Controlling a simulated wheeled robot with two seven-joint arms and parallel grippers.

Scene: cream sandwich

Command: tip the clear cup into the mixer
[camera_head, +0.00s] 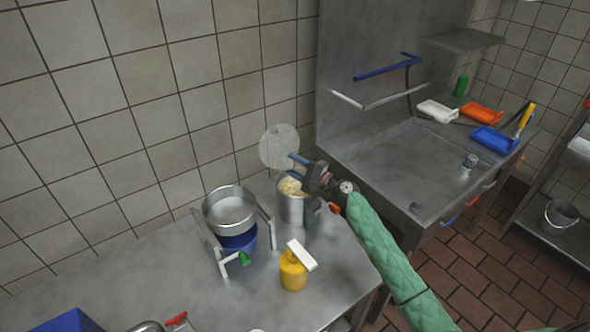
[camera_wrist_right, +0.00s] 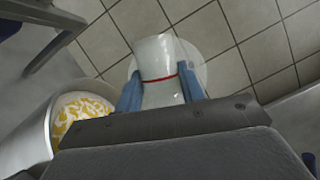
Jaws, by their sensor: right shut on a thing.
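My right gripper (camera_head: 303,168) is at the far edge of the counter, above a steel container (camera_head: 291,212) with pale yellow and white contents, which looks like the mixer. In the right wrist view its blue fingers (camera_wrist_right: 158,92) are shut on the clear cup (camera_wrist_right: 156,60), a whitish see-through cup with a red line round it. The container (camera_wrist_right: 28,137) is to the cup's left there, apart from it. The head view does not clearly show the cup or its tilt. My left gripper is not in view.
A pale round disc (camera_head: 279,147) shows against the tiled wall. Left of the container, a steel bowl (camera_head: 229,212) sits on a stand over a blue bowl (camera_head: 240,243). The sink (camera_head: 425,165) is at right.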

